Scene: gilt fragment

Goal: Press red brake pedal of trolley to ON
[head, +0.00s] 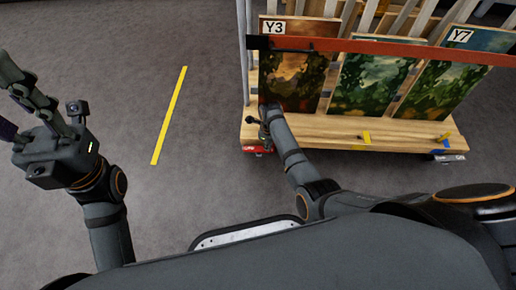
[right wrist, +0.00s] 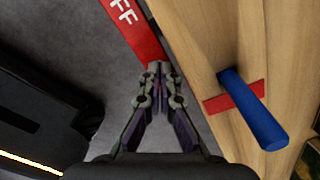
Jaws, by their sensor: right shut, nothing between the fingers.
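The trolley's wooden deck (head: 320,130) stands at the upper right of the head view. The red brake pedal (head: 258,150) shows at its near left corner, low under the deck edge. In the right wrist view the red pedal (right wrist: 140,32) carries white letters, of which "FF" is readable. My right gripper (head: 264,128) is shut and empty at that corner. In the right wrist view its fingertips (right wrist: 157,68) overlap the pedal's near end; I cannot tell whether they touch. My left gripper (head: 10,95) is open and empty over the floor, partly cut off at the left edge.
Paintings marked Y3 (head: 292,75) and Y7 (head: 440,85) stand on the trolley behind a red bar (head: 390,46). A blue peg (right wrist: 252,108) stands out from the wood beside my right gripper. A yellow floor stripe (head: 169,115) lies left of the trolley on clear grey floor.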

